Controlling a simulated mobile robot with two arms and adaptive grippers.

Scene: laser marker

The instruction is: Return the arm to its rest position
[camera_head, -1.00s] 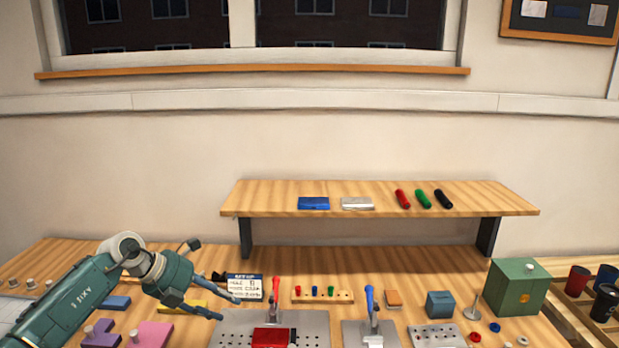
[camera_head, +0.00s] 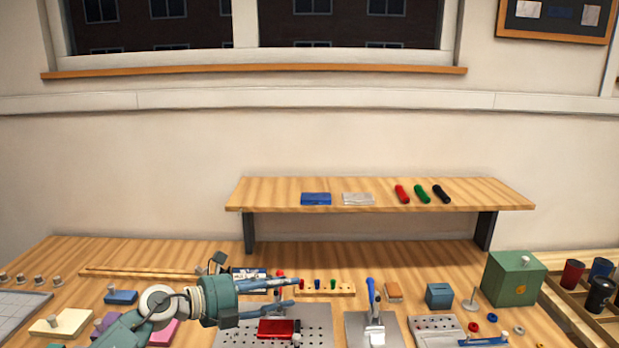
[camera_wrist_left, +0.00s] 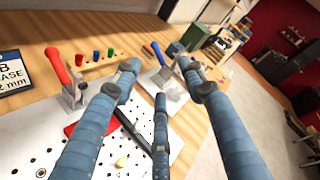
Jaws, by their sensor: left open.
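My left arm comes in from the lower left in the head view. My left gripper (camera_head: 296,292) is open and empty, its fingers pointing right above the perforated plate (camera_head: 318,338) and the red block (camera_head: 278,327) clamped there. In the left wrist view its blue-grey fingers (camera_wrist_left: 160,85) are spread with nothing between them. The red-handled clamp (camera_wrist_left: 62,75) stands left of the fingers in that view; in the head view the gripper mostly hides it. My right gripper is not in view.
A blue-handled clamp (camera_head: 372,300) stands right of the gripper. A peg strip (camera_head: 345,290) lies just behind it. A green box (camera_head: 514,279) and a cup tray are at the right. A raised shelf (camera_head: 290,202) runs along the back. The space above the bench is free.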

